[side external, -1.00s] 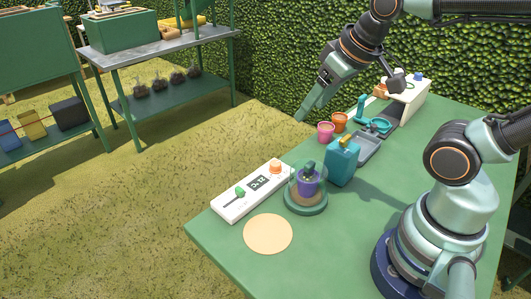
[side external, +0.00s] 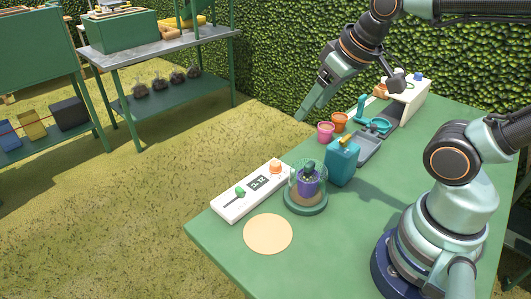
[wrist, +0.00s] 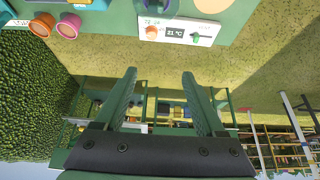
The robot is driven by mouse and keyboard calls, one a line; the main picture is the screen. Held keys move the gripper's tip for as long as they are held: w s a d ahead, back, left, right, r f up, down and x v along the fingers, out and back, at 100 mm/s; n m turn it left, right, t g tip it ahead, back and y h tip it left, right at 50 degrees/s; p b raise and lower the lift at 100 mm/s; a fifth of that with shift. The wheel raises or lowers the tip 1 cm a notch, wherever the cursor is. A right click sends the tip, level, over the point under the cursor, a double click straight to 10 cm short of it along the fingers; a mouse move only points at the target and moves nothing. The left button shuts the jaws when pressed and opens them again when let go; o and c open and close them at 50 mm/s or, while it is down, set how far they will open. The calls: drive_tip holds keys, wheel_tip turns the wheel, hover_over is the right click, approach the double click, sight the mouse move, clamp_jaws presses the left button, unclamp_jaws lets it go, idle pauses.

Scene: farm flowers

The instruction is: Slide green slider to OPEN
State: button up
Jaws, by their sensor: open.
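The white control panel (side external: 232,207) lies along the left edge of the green table. The green slider (side external: 240,192) sits in a slot on it, beside a dark display (side external: 259,183) and an orange knob (side external: 275,166). In the wrist view the panel (wrist: 151,31) is at the top, with the green slider (wrist: 196,37) at its right part. The word OPEN is too small to read. My gripper (side external: 302,117) is raised beyond the table's back edge, well away from the panel. In the wrist view my gripper (wrist: 160,78) has its two fingers apart with nothing between them.
A glass dome with a purple pot (side external: 309,184) stands right of the panel. A teal can (side external: 342,162) and pink and orange pots (side external: 326,131) stand behind. A round tan mat (side external: 268,235) lies in front. The air above the panel is clear.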

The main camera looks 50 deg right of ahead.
idle(0.3)
drive_tip(key=shift+w, duration=0.1)
drive_tip(key=c, duration=0.4)
drive_tip(key=shift+o, duration=0.2)
drive_tip(key=g, duration=0.6)
hover_over(239, 188)
wheel_tip(239, 188, down, 10)
drive_tip(key=r, duration=0.1)
wheel_tip(239, 188, down, 13)
drive_tip(key=shift+r, duration=0.1)
clamp_jaws()
